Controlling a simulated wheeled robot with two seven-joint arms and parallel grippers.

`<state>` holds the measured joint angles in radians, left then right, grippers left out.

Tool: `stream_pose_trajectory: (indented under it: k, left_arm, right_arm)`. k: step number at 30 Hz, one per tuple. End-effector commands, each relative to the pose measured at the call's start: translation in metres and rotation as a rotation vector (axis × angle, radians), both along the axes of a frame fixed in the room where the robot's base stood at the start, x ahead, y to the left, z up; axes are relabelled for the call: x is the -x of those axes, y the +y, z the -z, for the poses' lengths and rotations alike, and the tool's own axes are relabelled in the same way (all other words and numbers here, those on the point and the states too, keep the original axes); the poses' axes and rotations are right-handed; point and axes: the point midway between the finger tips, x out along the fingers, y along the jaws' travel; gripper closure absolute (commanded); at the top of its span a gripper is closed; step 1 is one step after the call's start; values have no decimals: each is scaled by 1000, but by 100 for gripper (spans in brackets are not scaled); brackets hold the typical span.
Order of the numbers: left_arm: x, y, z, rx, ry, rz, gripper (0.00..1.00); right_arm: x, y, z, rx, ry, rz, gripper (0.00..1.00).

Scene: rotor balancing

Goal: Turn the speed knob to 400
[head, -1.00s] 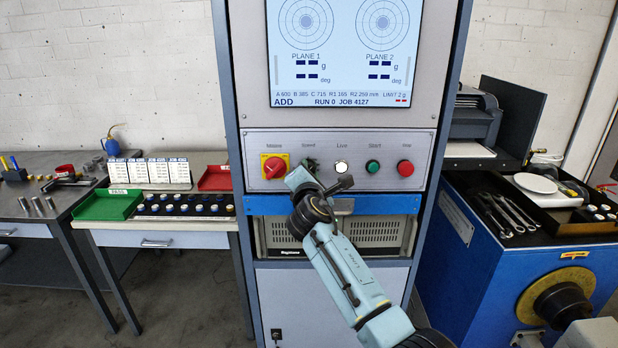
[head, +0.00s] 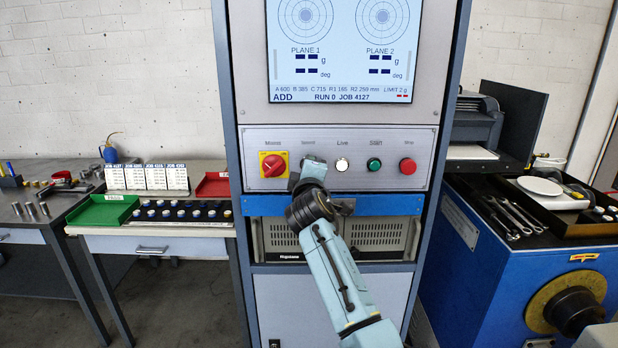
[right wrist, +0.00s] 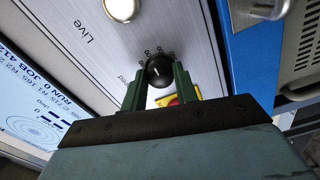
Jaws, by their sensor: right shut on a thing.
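The black round speed knob (right wrist: 159,70) shows in the right wrist view on the grey panel, with a white pointer mark and small scale numbers around part of it. The numbers are too small to read surely. My right gripper (right wrist: 160,78) has its two green fingers on either side of the knob, shut on it. In the head view my right gripper (head: 309,162) is at the panel under the Speed label and hides the knob. My left gripper is not in view.
On the panel (head: 385,150), the red and yellow mains switch (head: 273,165) sits left of my gripper. The white Live lamp (head: 342,165), green start button (head: 374,165) and red stop button (head: 407,166) sit to its right. The display (head: 340,75) above reads RUN 0 JOB 4127.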

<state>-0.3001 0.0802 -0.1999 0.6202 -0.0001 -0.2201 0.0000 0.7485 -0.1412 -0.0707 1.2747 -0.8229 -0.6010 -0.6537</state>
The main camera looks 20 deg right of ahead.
Motion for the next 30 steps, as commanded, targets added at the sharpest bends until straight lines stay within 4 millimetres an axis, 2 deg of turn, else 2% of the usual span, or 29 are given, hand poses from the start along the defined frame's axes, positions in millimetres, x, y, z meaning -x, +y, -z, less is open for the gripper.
stream_pose_trajectory:
  k: [6,15,30]
  left_arm:
    - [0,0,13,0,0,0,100]
    - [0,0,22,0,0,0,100]
    - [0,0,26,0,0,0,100]
  right_arm:
    - [0,1,3,-184,-50,-1,93]
    - [0,1,3,-364,-102,-2,93]
    - [0,1,2,-453,-128,-1,93]
